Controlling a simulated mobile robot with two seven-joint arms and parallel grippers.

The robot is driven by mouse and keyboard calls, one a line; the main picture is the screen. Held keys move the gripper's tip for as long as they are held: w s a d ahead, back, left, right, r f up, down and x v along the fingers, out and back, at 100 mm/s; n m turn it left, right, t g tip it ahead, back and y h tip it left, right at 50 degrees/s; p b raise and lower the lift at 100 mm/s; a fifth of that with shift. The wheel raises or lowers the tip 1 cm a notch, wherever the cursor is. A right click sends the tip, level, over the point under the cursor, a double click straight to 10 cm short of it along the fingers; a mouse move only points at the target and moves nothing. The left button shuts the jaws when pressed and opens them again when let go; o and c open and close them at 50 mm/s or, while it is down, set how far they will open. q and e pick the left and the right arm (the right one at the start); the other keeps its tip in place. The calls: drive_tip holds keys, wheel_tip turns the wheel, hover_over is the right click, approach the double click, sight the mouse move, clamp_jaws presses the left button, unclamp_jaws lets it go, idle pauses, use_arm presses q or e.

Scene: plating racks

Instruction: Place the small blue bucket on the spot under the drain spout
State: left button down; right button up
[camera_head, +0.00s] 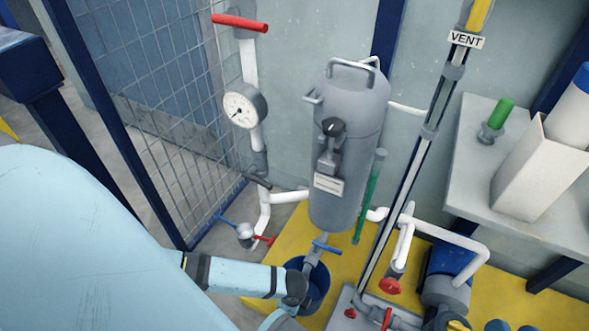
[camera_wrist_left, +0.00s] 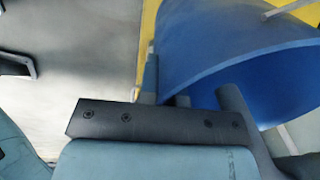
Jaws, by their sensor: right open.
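The small blue bucket (camera_head: 317,287) stands upright on the yellow floor, below the grey drain spout (camera_head: 312,260) under the grey tank. In the left wrist view the bucket (camera_wrist_left: 220,50) fills the upper right, close to the fingers. My left gripper (camera_wrist_left: 192,90) has one finger at the bucket's left edge and the other in front of its wall. Whether they pinch the wall cannot be told. In the head view a light blue arm of mine reaches the bucket's left side and hides part of it. My right gripper is open but hard to make out in the head view.
A grey tank (camera_head: 350,150) stands above the bucket, with a blue valve handle (camera_head: 327,247) on its drain. White pipes and a red valve (camera_head: 390,286) lie to the right. A mesh fence (camera_head: 165,110) stands left. A grey shelf (camera_head: 475,170) holds containers at the right.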

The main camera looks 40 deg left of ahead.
use_arm(q)
wheel_tip(320, 180, down, 6)
drive_tip(key=b, duration=0.3)
drive_tip(key=shift+w+r, duration=0.15)
drive_tip(key=shift+f, duration=0.25)
wheel_tip(320, 180, down, 4)
drive_tip(key=b, duration=0.2)
drive_tip(key=shift+b, duration=0.4)
drive_tip(key=shift+r, duration=0.15)
use_arm(e)
drive_tip(key=f+n, duration=0.1)
drive_tip(key=w+f+n, duration=0.1)
drive_tip(key=f, duration=0.1)
drive_tip(key=shift+w+d+f+g, duration=0.15)
drive_tip(key=shift+d+f+g, duration=0.05)
drive_tip(key=shift+f+g, duration=0.1)
use_arm(q)
drive_tip(key=c, duration=1.3)
unclamp_jaws()
drive_tip(key=shift+c, duration=0.2)
